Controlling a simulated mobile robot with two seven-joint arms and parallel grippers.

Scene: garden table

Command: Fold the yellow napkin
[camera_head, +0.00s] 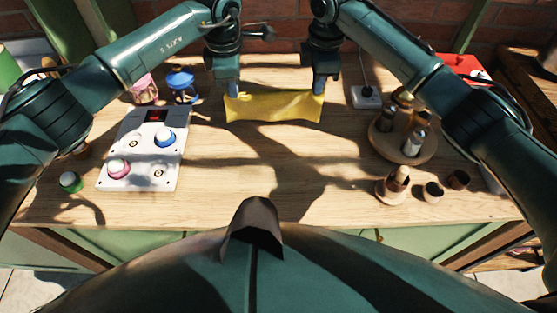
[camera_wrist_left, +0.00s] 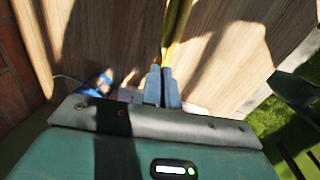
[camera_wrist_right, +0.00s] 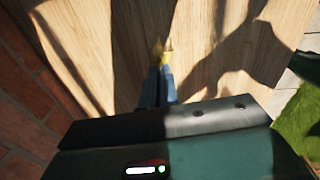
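The yellow napkin (camera_head: 273,107) hangs stretched between my two grippers near the back of the wooden table. Its lower edge is close to the table top; I cannot tell whether it touches. My left gripper (camera_head: 232,90) is shut on its upper left corner; in the left wrist view the napkin (camera_wrist_left: 176,35) runs away from the closed fingers (camera_wrist_left: 163,72). My right gripper (camera_head: 319,86) is shut on its upper right corner; in the right wrist view a small yellow part of the napkin (camera_wrist_right: 161,50) shows at the fingertips (camera_wrist_right: 158,70).
A white panel (camera_head: 120,170) with coloured knobs stands at left, with pink (camera_head: 145,90) and blue (camera_head: 181,84) items behind it. A round wooden tray (camera_head: 403,155) with bottles and several small pots stands at right. A white socket box (camera_head: 366,97) is near my right gripper. The table's middle front is clear.

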